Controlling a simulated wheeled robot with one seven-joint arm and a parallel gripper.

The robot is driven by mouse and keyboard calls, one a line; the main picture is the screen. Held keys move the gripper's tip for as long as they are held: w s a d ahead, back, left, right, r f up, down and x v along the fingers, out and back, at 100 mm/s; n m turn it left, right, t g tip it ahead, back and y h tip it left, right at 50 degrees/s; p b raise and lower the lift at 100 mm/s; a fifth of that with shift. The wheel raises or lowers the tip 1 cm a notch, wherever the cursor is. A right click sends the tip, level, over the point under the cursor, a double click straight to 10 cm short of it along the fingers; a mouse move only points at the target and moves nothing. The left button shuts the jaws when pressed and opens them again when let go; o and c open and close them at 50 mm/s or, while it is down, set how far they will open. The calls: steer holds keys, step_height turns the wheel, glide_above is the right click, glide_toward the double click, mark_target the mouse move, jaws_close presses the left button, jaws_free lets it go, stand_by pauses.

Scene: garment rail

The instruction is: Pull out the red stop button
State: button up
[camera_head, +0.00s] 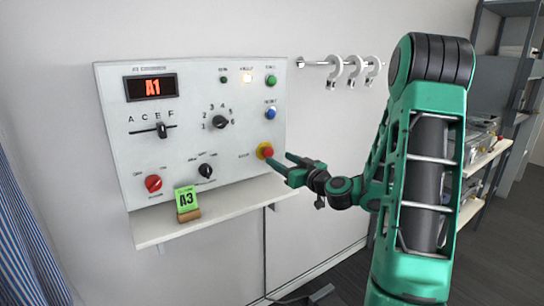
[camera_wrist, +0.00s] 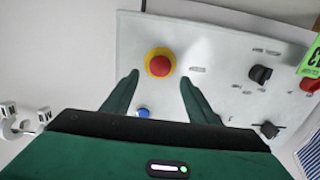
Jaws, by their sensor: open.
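The red stop button (camera_head: 265,150) sits on a yellow collar at the lower right of the white control panel (camera_head: 130,115). In the wrist view the red stop button (camera_wrist: 159,66) is just beyond the fingertips, roughly midway between them. My gripper (camera_head: 289,166) is open and empty, to the right of the button and close in front of the panel. In the wrist view my gripper (camera_wrist: 159,76) shows its two green fingers spread apart, with a gap to the button. Whether a fingertip touches the panel cannot be told.
The panel carries a blue button (camera_head: 271,113), a green button (camera_head: 271,80), a red knob (camera_head: 153,183), black knobs and a lit display reading A1 (camera_head: 151,87). White hooks (camera_head: 336,70) hang on a rail at right.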

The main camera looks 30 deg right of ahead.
mark_target(270, 153)
steer(key=w, duration=0.7)
steer(key=shift+a, duration=0.15)
steer(key=shift+s, duration=0.1)
steer(key=shift+c, duration=0.4)
jaws_close()
steer(key=shift+s+d, duration=0.45)
steer(key=shift+s, duration=0.55)
steer(key=shift+w+a, duration=0.15)
steer(key=shift+a, duration=0.4)
steer(key=shift+o, duration=0.4)
jaws_free()
steer(key=shift+d, duration=0.1)
